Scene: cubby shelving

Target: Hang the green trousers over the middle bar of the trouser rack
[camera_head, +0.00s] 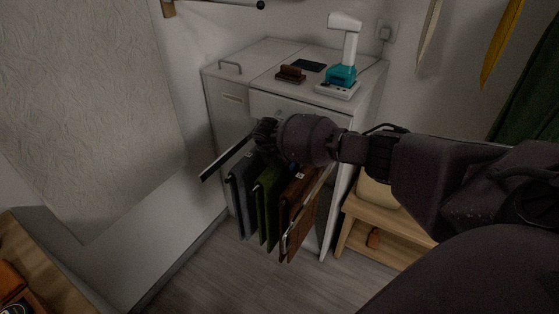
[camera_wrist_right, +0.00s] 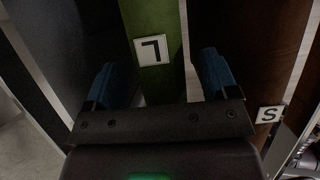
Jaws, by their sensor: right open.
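The green trousers (camera_head: 268,208) hang on the pulled-out trouser rack (camera_head: 226,159), between a dark grey pair (camera_head: 242,205) and a brown pair (camera_head: 298,215). In the right wrist view the green trousers (camera_wrist_right: 150,18) carry a white tag with a letter, apparently an L turned over. My right gripper (camera_head: 265,135) is above the rack, its fingers hard to make out in the head view. In the wrist view the right gripper (camera_wrist_right: 157,70) is open, with its blue fingers on either side of the green strip; I see no contact. The bars under the cloth are mostly hidden. My left gripper is not in view.
A white cabinet (camera_head: 225,100) stands behind the rack, with a teal and white device (camera_head: 342,72) and a brown brush-like object (camera_head: 290,75) on top. A wooden bench (camera_head: 385,222) stands to the right. The floor (camera_head: 265,285) in front is clear.

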